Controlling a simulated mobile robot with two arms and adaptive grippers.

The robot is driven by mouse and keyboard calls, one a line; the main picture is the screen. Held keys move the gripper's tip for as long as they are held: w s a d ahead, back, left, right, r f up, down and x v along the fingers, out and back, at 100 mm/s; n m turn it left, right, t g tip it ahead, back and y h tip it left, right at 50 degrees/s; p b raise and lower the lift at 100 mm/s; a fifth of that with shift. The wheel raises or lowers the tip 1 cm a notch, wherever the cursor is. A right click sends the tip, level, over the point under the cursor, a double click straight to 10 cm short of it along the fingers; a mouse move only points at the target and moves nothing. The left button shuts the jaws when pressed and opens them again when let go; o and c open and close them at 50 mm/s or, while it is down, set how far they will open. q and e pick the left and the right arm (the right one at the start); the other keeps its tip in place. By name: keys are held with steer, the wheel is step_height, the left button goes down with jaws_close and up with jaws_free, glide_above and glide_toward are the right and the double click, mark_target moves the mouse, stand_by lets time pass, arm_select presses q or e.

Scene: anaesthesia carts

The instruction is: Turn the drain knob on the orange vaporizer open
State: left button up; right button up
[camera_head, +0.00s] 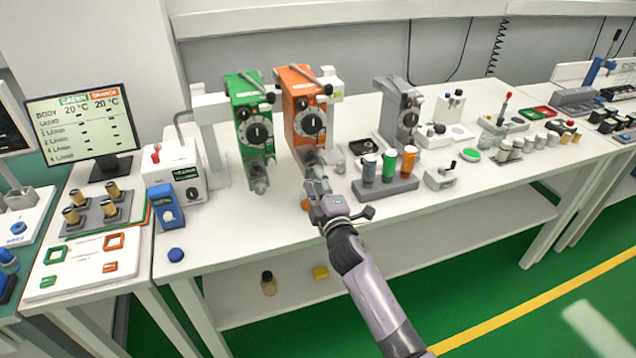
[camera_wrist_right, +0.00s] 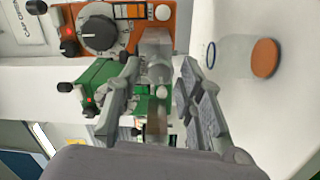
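The orange vaporizer (camera_head: 299,88) stands on the bench, right of the green vaporizer (camera_head: 243,93), with a round dial on its front. In the right wrist view its orange body (camera_wrist_right: 155,14) and dial (camera_wrist_right: 97,33) are at the top, turned sideways. My right gripper (camera_head: 315,172) is at the vaporizer's lower front. In the wrist view its fingers (camera_wrist_right: 160,72) stand apart on both sides of the fitting; I cannot tell whether they touch it. My left gripper is not in view.
A grey rack with coloured bottles (camera_head: 386,189) stands to the right. A grey vaporizer (camera_head: 398,100) is further back. The bench front (camera_head: 240,230) is mostly clear.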

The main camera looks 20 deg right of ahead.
steer(key=shift+o, duration=0.7)
steer(key=shift+s+f, duration=0.1)
steer(key=shift+s, duration=0.25)
steer(key=s, duration=1.1)
steer(key=shift+s, duration=0.2)
steer(key=shift+f, duration=0.1)
